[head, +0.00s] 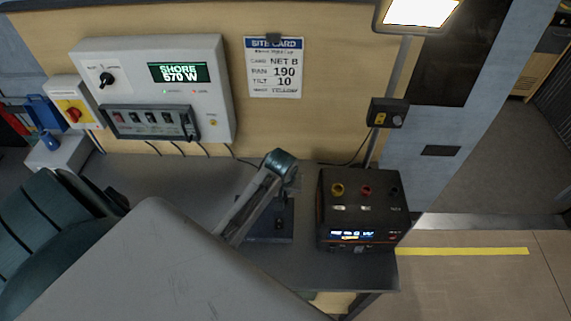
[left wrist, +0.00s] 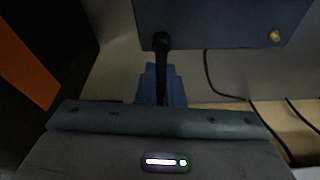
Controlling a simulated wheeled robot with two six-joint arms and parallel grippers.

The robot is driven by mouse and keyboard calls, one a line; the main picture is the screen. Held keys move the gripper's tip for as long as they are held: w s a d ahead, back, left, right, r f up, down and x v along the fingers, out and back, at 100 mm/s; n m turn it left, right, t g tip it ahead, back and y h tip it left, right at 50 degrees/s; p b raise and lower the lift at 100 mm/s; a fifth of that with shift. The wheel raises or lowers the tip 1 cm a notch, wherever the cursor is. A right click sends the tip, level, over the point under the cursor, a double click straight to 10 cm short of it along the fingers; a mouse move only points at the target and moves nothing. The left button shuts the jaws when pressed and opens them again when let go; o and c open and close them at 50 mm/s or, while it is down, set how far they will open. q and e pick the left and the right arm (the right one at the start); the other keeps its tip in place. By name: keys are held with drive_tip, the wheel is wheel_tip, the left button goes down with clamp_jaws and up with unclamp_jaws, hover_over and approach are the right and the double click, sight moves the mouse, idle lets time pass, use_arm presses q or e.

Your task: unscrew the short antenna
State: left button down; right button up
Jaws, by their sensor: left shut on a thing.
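A black short antenna (left wrist: 161,55) runs from the dark blue box in the left wrist view down between my fingers. My left gripper (left wrist: 162,85) is shut on it, with a blue finger on each side. A bare gold connector (left wrist: 275,36) shows at the right of the box's face. In the head view my left gripper (head: 287,176) is over the dark blue box (head: 275,228) on the bench, and my own arm hides the antenna there. My right gripper is in neither view.
A black power unit (head: 362,192) with coloured terminals stands just right of the box. A grey wall panel (head: 205,60) and a site card (head: 274,67) are behind the bench (head: 185,180). A lamp on a pole (head: 388,115) rises behind the power unit.

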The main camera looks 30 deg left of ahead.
use_arm(q)
drive_tip(key=n, duration=0.3)
drive_tip(key=shift+n+y, duration=0.3)
drive_tip(key=shift+y, duration=0.1)
drive_tip(key=n+g, duration=0.1)
drive_tip(key=n, duration=0.3)
drive_tip(key=shift+a+y, duration=0.1)
drive_tip(key=shift+y, duration=0.3)
drive_tip(key=shift+s, duration=0.1)
drive_tip(key=n+g, duration=0.1)
drive_tip(key=n, duration=0.3)
drive_tip(key=shift+s, duration=0.1)
